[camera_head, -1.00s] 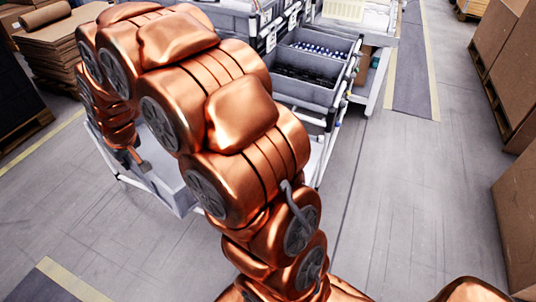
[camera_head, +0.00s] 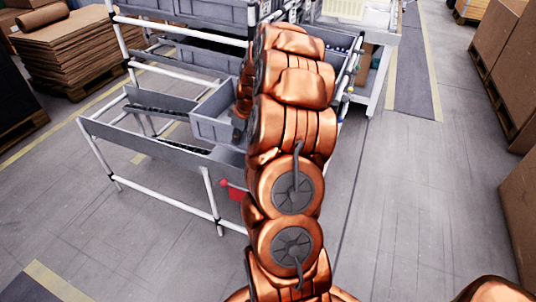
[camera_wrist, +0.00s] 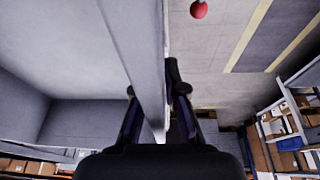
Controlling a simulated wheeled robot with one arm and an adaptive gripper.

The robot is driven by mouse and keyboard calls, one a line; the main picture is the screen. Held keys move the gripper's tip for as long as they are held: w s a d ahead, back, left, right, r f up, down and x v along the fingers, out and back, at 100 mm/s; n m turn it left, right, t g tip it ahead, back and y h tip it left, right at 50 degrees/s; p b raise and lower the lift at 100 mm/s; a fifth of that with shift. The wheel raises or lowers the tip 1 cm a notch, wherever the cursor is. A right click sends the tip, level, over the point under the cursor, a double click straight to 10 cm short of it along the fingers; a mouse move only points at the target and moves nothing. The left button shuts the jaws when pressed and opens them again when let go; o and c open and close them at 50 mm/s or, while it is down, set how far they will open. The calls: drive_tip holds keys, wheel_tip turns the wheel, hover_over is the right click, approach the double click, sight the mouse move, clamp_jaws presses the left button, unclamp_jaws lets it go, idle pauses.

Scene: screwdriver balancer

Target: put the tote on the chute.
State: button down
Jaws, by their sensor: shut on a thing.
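The grey tote (camera_head: 212,122) is at the right end of the chute (camera_head: 125,137), a low sloping grey level on a white tube frame. I cannot tell whether the tote rests on it or hangs just above. In the wrist view its wall (camera_wrist: 136,45) runs up between my fingers, with its empty inside on the left. My gripper (camera_wrist: 157,98) is shut on that wall. In the head view my gripper (camera_head: 239,127) is partly hidden by my arm at the tote's right side.
A rack with upper shelves (camera_head: 200,55) stands behind the chute. A red ball-shaped part (camera_head: 233,190) hangs at the frame's front. Cardboard stacks (camera_head: 68,55) stand at the left, boxes (camera_head: 517,70) at the right. The floor (camera_head: 410,190) at right is clear.

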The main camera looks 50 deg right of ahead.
drive_tip(key=d, duration=0.1)
drive_tip(key=s+d+f, duration=0.1)
drive_tip(key=s+d, duration=0.1)
drive_tip(key=shift+d+f, duration=0.15)
drive_tip(key=shift+f, duration=0.15)
drive_tip(key=shift+f+p, duration=0.5)
drive_tip(key=shift+f, duration=4.55)
drive_tip(key=c, duration=1.2)
unclamp_jaws()
drive_tip(key=shift+c, duration=0.2)
